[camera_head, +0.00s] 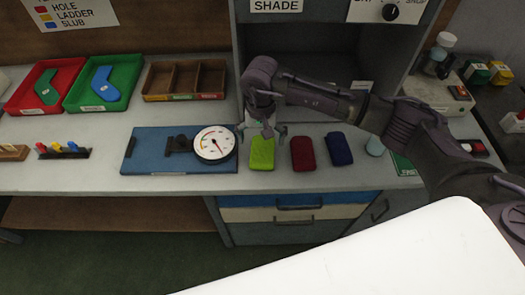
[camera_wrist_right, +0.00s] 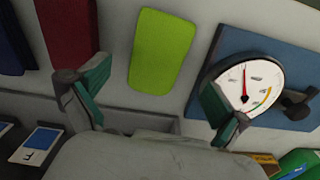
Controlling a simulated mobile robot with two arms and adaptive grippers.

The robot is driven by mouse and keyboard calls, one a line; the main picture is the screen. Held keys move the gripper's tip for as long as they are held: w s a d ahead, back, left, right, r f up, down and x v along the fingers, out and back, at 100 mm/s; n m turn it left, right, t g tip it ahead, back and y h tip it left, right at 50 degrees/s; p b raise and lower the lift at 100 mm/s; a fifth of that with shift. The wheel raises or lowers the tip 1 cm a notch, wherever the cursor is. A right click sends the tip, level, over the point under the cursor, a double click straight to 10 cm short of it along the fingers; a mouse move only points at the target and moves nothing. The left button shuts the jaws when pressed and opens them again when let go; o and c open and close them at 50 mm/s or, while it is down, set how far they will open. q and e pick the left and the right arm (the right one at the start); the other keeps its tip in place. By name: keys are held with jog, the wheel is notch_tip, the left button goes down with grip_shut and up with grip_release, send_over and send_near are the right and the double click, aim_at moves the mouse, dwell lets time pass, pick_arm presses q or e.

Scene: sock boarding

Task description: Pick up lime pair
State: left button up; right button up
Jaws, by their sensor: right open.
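The lime pair (camera_head: 262,154) is a flat, rounded lime-green bundle on the grey bench, between the dial gauge and a dark red bundle. It also shows in the right wrist view (camera_wrist_right: 160,51), beyond and between the fingers. My right gripper (camera_head: 264,130) is above the far end of the lime pair, pointing down. Its fingers show wide apart in the right wrist view (camera_wrist_right: 160,105), with nothing between them, apart from the lime pair. My left gripper does not show.
A dark red bundle (camera_head: 303,154) and a navy bundle (camera_head: 339,149) lie to the right. A dial gauge (camera_head: 214,145) on a blue board (camera_head: 150,160) stands close on the left. Behind are a wooden divided tray (camera_head: 158,82), a green tray (camera_head: 127,67) and a red tray (camera_head: 22,92).

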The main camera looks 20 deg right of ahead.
aim_at(262, 151)
notch_tip(262, 151, down, 4)
jog(key=shift+s+d+r+p, duration=0.15)
jog(key=shift+p, duration=0.65)
jog(key=shift+f, duration=0.65)
jog(key=c, duration=1.2)
